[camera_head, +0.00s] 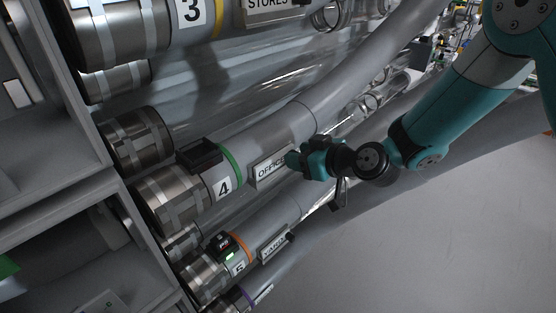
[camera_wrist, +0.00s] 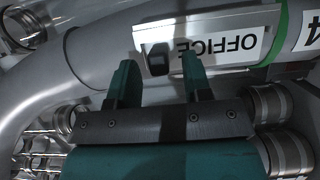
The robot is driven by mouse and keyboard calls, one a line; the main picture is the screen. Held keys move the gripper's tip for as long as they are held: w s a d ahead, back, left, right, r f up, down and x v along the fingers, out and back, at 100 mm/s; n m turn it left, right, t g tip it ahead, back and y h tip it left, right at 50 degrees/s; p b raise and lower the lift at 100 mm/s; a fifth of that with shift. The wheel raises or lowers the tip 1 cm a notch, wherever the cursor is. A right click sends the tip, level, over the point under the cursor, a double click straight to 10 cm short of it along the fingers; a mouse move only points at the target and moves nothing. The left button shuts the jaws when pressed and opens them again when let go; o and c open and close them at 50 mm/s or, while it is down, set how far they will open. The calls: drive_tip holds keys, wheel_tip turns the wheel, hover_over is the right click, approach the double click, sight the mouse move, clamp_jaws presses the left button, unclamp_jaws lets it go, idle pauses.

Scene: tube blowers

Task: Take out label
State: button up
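The white OFFICE label (camera_head: 269,169) sits in a holder on the grey tube marked 4, beside a green band. In the wrist view the OFFICE label (camera_wrist: 235,44) appears upside down, in a pale metal frame. A small dark knob (camera_wrist: 157,66) stands at the left end of the holder. My gripper (camera_head: 293,159) is at the right end of the label in the head view. In the wrist view my gripper (camera_wrist: 157,58) is open. Its two teal fingers stand on either side of the knob, with gaps showing. The right finger hides part of the label.
Tube 3 with a STORES label (camera_head: 268,4) runs above. Tube 5 (camera_head: 240,267) with an orange band and its own label runs below. A black box (camera_head: 200,154) sits on tube 4. Grey shelving (camera_head: 50,150) is at the left; open floor (camera_head: 440,240) is at the lower right.

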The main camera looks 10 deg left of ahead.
clamp_jaws()
drive_tip(key=shift+r, duration=0.1)
